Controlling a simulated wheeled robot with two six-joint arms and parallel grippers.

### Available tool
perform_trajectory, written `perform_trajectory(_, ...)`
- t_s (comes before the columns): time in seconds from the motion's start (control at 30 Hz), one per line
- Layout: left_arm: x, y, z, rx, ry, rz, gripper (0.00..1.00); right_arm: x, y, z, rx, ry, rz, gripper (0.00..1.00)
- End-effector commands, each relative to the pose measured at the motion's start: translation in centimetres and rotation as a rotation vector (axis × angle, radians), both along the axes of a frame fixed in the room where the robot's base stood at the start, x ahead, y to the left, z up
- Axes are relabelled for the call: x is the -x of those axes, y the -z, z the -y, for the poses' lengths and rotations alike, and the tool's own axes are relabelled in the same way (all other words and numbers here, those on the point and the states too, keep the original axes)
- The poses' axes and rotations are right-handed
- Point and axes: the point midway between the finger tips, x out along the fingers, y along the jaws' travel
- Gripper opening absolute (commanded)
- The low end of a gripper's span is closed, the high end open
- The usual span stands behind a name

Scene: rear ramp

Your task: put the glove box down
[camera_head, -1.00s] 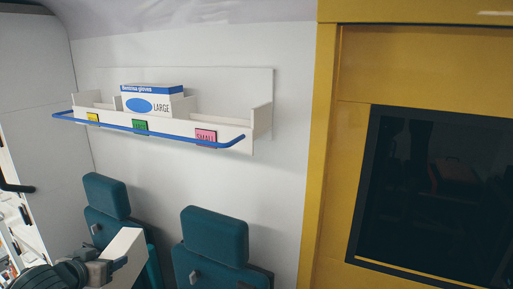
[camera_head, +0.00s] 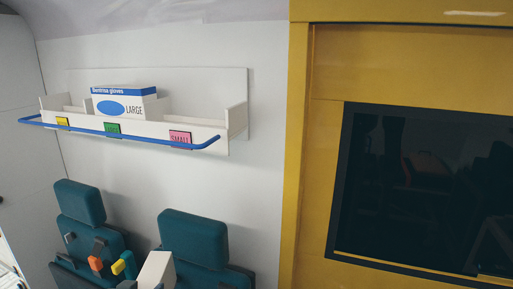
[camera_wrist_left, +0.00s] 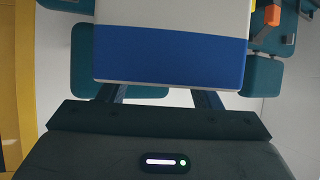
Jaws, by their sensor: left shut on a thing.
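The held glove box (camera_head: 157,270) shows as a plain white block at the bottom edge of the head view, in front of the teal seats. In the left wrist view, the glove box (camera_wrist_left: 170,50) shows a white face and a blue band. My left gripper (camera_wrist_left: 160,94) is shut on it, with the fingers partly hidden by the box. A wall rack (camera_head: 215,138) with a blue rail stands above and apart from the box. My right gripper is in neither view.
Another glove box (camera_head: 124,103), marked LARGE, stands in the rack's middle compartment. The rack has yellow, green and pink (camera_head: 180,139) labels. Two teal seats (camera_head: 193,238) stand below. A yellow wall (camera_head: 400,70) with a dark window is at the right.

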Motion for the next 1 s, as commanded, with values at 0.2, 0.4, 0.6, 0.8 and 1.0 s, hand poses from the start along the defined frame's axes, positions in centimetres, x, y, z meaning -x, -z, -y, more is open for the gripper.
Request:
perform_trajectory(0.2,0.0,0.0,4.0,0.009,0.006,0.003,0.02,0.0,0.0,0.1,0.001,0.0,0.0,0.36)
perform_trajectory(0.4,0.0,-0.2,6.7,0.007,0.011,0.003,0.02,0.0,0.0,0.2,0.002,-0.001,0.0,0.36)
perform_trajectory(0.6,0.0,4.1,6.9,-0.002,0.013,0.003,0.02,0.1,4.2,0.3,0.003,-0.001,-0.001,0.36)
perform_trajectory(0.8,0.0,7.9,6.8,-0.001,0.012,0.004,0.02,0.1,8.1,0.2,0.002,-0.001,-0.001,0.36)
perform_trajectory(1.0,0.0,10.1,6.8,0.0,0.012,0.004,0.02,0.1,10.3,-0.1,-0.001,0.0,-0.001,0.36)
